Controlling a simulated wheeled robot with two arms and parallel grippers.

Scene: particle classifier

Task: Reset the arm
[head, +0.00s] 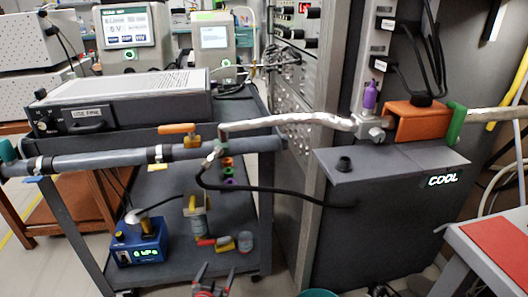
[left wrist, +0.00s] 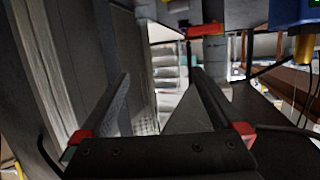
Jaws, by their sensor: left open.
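My left gripper (head: 214,275) shows at the bottom edge of the head view, low in front of the cart. In the left wrist view my left gripper (left wrist: 160,78) has its two dark fingers wide apart. Nothing is held between them. A dark shape at the bottom edge of the head view, right of the middle, may be part of my right gripper. Too little of it shows to tell its state.
A grey cart (head: 190,262) carries pipework with an orange-handled valve (head: 178,129) and a blue gauge box (head: 139,249). A dark cabinet marked COOL (head: 395,215) stands to the right. A table with a red top (head: 500,243) is at the right edge.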

